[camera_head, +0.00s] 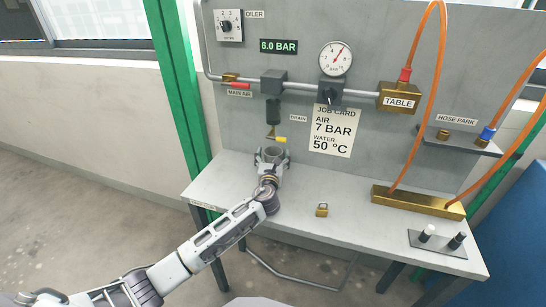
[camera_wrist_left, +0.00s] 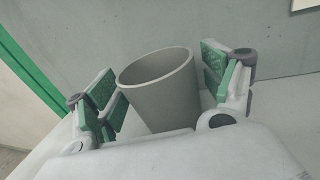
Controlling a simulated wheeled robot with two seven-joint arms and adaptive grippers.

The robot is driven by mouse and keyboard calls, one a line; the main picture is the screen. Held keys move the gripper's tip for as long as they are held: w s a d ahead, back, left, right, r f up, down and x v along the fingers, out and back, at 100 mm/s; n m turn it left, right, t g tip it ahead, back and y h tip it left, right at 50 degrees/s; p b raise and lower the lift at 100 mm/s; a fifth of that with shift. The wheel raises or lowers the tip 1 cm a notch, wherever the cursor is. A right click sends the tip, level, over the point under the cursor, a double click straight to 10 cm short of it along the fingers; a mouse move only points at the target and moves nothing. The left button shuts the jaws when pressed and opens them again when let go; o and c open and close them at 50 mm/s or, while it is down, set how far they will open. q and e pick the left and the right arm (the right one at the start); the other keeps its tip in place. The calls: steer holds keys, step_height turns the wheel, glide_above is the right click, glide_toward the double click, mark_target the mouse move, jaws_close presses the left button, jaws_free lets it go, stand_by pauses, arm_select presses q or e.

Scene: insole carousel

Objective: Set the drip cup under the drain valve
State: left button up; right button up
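The drip cup (camera_wrist_left: 165,95) is a grey, open-topped cup standing between the fingers of my left gripper (camera_wrist_left: 162,88). In the wrist view, a narrow gap shows beside the cup, and the green finger pads are mostly uncovered, so the gripper looks open around it. In the head view, the cup (camera_head: 274,151) and the left gripper (camera_head: 272,158) are at the back left of the table, below the drain valve (camera_head: 271,134) with its yellow handle. The cup's base is hidden, so I cannot tell whether it touches the table. My right gripper is not in view.
The grey table (camera_head: 260,220) has a brass padlock (camera_head: 322,210) at its middle. A brass manifold (camera_head: 415,202) with orange hoses and a small plate with two pegs (camera_head: 437,242) are on the right. A green post (camera_head: 178,90) stands left.

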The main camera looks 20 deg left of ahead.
arm_select(q)
steer(key=shift+r, duration=0.1)
steer(key=shift+s, duration=0.1)
steer(key=shift+s+d, duration=0.1)
steer(key=shift+s, duration=0.15)
steer(key=shift+s+d, duration=0.1)
steer(key=shift+s, duration=0.6)
steer(key=s, duration=0.2)
steer(key=s+d+p, duration=0.1)
steer(key=s, duration=0.4)
steer(key=shift+s+d, duration=0.35)
steer(key=shift+s+d+p, duration=0.15)
steer(key=shift+s+p, duration=0.2)
steer(key=shift+s, duration=0.6)
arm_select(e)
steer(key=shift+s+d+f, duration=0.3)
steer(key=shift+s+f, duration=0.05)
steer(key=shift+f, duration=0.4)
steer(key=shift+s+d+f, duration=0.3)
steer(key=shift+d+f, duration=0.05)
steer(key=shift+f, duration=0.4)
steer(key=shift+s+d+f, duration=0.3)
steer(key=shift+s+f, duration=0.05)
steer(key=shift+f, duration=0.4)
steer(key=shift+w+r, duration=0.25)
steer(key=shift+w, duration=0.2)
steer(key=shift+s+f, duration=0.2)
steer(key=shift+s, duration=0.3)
